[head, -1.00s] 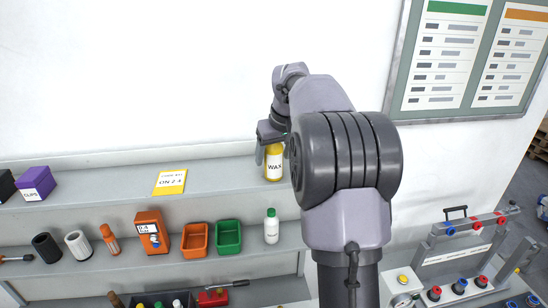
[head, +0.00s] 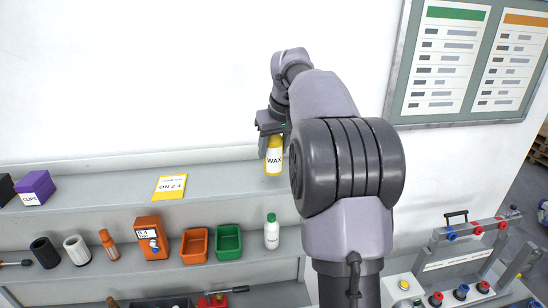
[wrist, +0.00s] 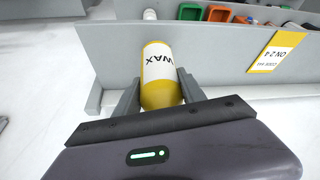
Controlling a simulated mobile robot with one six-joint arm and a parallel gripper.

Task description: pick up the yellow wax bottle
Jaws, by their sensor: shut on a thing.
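The yellow wax bottle (head: 274,156) has a white label reading WAX. My gripper (head: 272,135) is shut on it from above, near the top shelf in the head view. In the wrist view the bottle (wrist: 160,78) sits between the two fingers of my gripper (wrist: 160,92), with its label facing away from the palm. The top of the bottle is hidden by the gripper in the head view. The bottle appears raised from the shelf surface.
The top shelf (head: 110,197) holds a yellow card (head: 170,187) and a purple clips box (head: 37,188). The shelf below holds an orange bin (head: 194,246), a green bin (head: 229,242) and a white bottle with a green cap (head: 271,232). A wall board (head: 460,60) hangs at right.

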